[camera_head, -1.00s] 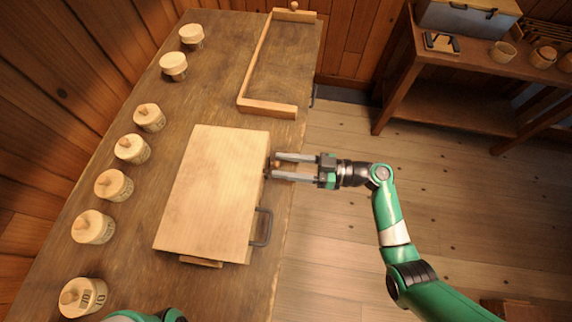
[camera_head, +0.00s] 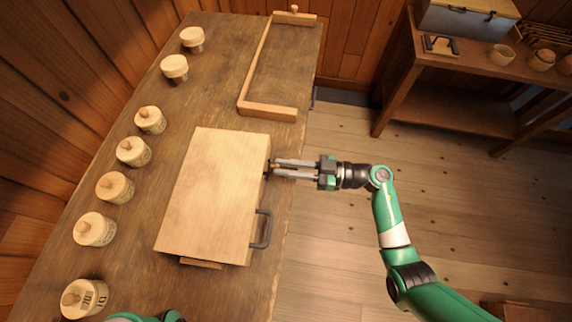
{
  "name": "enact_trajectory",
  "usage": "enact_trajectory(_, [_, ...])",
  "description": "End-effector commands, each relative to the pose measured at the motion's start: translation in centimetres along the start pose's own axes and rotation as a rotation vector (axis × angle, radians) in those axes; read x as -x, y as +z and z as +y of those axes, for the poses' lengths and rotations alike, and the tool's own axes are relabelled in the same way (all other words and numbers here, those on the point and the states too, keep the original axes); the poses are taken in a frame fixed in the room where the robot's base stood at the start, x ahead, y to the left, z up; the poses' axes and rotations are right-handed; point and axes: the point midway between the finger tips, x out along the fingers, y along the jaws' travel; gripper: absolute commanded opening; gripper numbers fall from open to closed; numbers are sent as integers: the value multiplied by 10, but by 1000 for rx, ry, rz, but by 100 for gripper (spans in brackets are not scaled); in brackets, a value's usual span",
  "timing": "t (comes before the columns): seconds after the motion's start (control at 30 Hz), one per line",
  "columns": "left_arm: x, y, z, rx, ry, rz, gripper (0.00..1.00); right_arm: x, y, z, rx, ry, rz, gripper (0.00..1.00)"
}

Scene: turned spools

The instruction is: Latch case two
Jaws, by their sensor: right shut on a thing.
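A closed, pale wooden case (camera_head: 212,192) lies flat on the bench, its lid down. A dark metal handle (camera_head: 264,230) sticks out from the lower part of its right side. My right gripper (camera_head: 276,168) is at the upper part of that side, its fingers drawn together on a small wooden latch knob, which they mostly hide. I cannot tell the latch's exact position. Only a green piece of my left arm shows at the bottom edge; its gripper is out of view.
Several round wooden spools or lidded pots, such as one near the front (camera_head: 85,298), line the left of the bench (camera_head: 235,60). A wooden frame (camera_head: 267,108) lies behind the case. A shelf (camera_head: 470,75) with a grey box (camera_head: 466,18) stands at the far right.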

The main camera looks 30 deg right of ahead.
Motion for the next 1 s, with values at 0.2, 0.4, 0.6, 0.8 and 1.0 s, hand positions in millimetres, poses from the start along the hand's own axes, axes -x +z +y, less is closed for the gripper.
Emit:
enact_trajectory(0.2, [-12, -11, 0, 0, 0, 0, 0, 0, -7, -2, 112, 0, -1, 0])
enact_trajectory(0.4, [-24, -22, 0, 0, 0, 0, 0, 0, -13, -4, 280, 0, -1, 0])
enact_trajectory(0.6, [-34, -31, 0, 0, 0, 0, 0, 0, -17, -8, 470, 0, -1, 0])
enact_trajectory(0.8, [-41, -38, 0, 0, 0, 0, 0, 0, -20, -12, 658, 0, -1, 0])
enact_trajectory(1.0, [-45, -42, 0, 0, 0, 0, 0, 0, -22, -16, 826, 0, 0, 0])
